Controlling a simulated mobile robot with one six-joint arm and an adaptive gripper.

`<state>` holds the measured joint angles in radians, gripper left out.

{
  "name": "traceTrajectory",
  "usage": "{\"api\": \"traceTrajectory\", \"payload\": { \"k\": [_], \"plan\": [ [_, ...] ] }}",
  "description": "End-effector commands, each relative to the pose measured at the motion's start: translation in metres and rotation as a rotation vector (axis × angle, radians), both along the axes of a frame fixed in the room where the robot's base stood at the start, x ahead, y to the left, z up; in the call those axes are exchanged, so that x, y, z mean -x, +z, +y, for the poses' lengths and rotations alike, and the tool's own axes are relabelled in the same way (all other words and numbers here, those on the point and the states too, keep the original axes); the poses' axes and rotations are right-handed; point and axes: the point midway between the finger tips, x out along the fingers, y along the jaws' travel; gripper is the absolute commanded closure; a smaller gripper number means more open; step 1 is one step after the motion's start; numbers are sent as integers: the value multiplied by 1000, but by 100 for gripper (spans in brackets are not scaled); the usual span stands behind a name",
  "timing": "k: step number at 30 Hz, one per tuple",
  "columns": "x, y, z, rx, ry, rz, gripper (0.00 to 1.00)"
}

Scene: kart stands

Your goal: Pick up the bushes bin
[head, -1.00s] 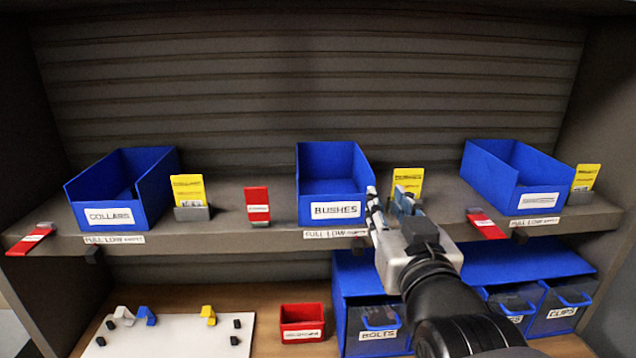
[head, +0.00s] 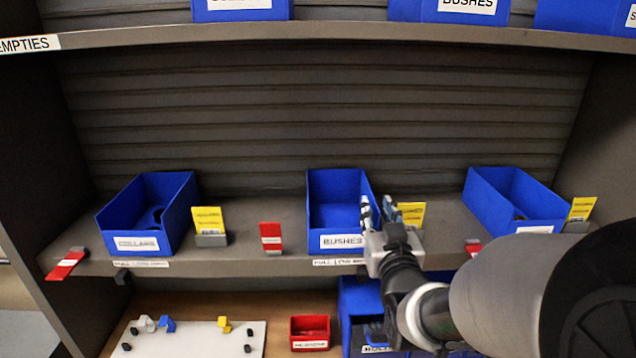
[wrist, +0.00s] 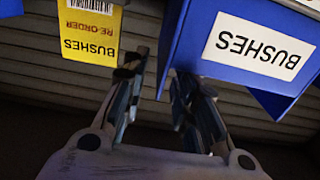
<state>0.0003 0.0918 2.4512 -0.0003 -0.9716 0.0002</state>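The blue bushes bin (head: 316,215) stands on the middle shelf in the head view, its label facing me. In the wrist view, which is upside down, the bin (wrist: 193,60) is at upper right. My gripper (head: 378,208) is at the bin's front right corner, fingers pointing toward the shelf back. The fingers (wrist: 158,88) are apart with a gap between them. The left finger in the head view overlaps the bin's right wall; I cannot tell whether it touches. Another bin labelled BUSHES (head: 420,10) is on the upper shelf, cut off by the frame.
A yellow re-order card (head: 410,214) stands close right of my gripper. The collars bin (head: 178,222) is left and another blue bin (head: 505,200) right. A red marker (head: 270,236) stands left of the bushes bin. The upper shelf (head: 330,38) overhangs.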

Motion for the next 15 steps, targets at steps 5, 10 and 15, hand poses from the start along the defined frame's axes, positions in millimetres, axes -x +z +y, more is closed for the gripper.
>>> {"api": "traceTrajectory", "payload": {
  "k": [5, 10, 15],
  "plan": [
    [-13, -1, 0, 0, 0, 0, 73],
    [-33, 1, 0, 0, 0, -1, 73],
    [-57, 1, 0, 0, 0, 0, 73]
  ]
}}
